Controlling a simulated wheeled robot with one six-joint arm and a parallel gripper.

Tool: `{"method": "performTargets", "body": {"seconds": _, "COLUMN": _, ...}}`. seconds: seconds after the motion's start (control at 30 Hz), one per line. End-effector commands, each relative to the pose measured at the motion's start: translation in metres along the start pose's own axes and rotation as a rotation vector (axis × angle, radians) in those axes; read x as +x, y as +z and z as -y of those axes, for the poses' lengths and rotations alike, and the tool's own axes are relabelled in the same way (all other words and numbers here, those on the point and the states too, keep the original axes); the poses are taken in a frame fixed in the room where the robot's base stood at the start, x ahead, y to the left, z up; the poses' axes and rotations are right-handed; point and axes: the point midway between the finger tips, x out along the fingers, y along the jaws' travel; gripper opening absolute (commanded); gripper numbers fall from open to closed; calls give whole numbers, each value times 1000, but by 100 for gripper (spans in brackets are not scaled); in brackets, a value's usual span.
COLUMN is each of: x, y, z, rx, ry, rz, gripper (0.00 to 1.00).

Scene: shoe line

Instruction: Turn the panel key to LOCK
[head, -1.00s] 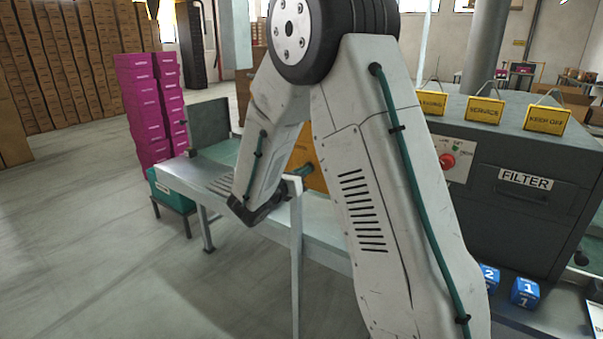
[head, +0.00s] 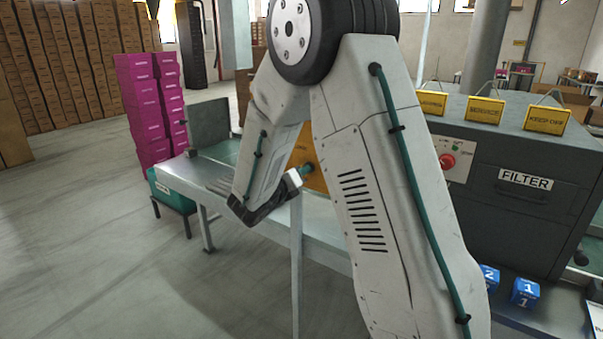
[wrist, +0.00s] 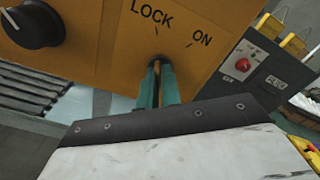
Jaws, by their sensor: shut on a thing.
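The orange panel (wrist: 90,40) fills the upper part of the wrist view, with the printed words LOCK and ON and short tick marks under them. My gripper (wrist: 156,68) has its two teal fingers closed on the panel key, just below the LOCK word. The key is almost wholly hidden between the fingertips, so its exact angle is hard to read. In the head view the orange panel (head: 312,180) shows only in part behind my arm, and a teal finger of my gripper (head: 308,169) reaches to it.
A black knob (wrist: 32,24) sits on the panel's left side. A dark cabinet (head: 520,190) marked FILTER, with a red knob (head: 447,160), stands to the right. Blue number cubes (head: 525,292) lie below it. Magenta boxes (head: 150,110) are stacked at the left; floor there is clear.

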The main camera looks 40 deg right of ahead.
Motion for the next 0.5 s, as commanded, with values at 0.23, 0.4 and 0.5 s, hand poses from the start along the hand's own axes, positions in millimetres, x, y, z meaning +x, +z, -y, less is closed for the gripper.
{"method": "performTargets", "body": {"seconds": 0.23, "x": 0, "y": 1, "z": 0, "rx": 0, "ry": 1, "rz": 2, "gripper": 0}}
{"method": "performTargets", "body": {"seconds": 0.4, "x": 0, "y": 1, "z": 0, "rx": 1, "ry": 1, "rz": 2, "gripper": 27}}
{"method": "performTargets", "body": {"seconds": 0.5, "x": 0, "y": 1, "z": 0, "rx": 1, "ry": 1, "rz": 1, "gripper": 27}}
